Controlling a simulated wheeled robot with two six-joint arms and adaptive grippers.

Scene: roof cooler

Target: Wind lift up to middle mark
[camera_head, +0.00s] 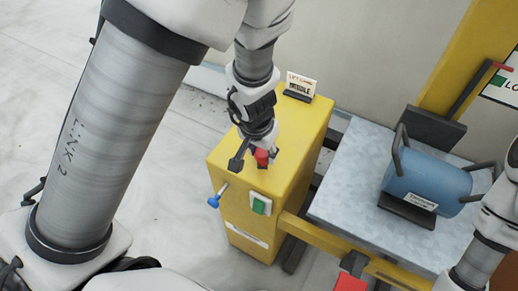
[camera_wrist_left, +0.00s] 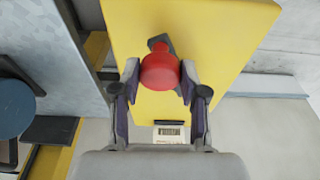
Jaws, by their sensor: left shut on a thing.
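The yellow winch box (camera_head: 290,135) stands in the middle of the head view. On its top is a dark crank arm (camera_head: 238,160) with a red knob (camera_head: 261,158). My left gripper (camera_head: 262,149) reaches down from above and is shut on the red knob. In the left wrist view the knob (camera_wrist_left: 160,72) sits between the two fingertips, and part of the dark crank (camera_wrist_left: 160,45) shows behind it. A small sign (camera_head: 300,86) on the box reads "MIDDLE". The grey lift platform (camera_head: 345,195) is right of the box. My right gripper is out of view; only part of that arm shows.
A blue tank-like unit (camera_head: 428,180) with dark handles rests on the platform. A yellow mast (camera_head: 450,75) rises behind it, beside a partly cut-off label (camera_head: 504,84). A blue-knobbed lever (camera_head: 214,201) and green switch (camera_head: 259,205) are on the box front. The floor at left is clear.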

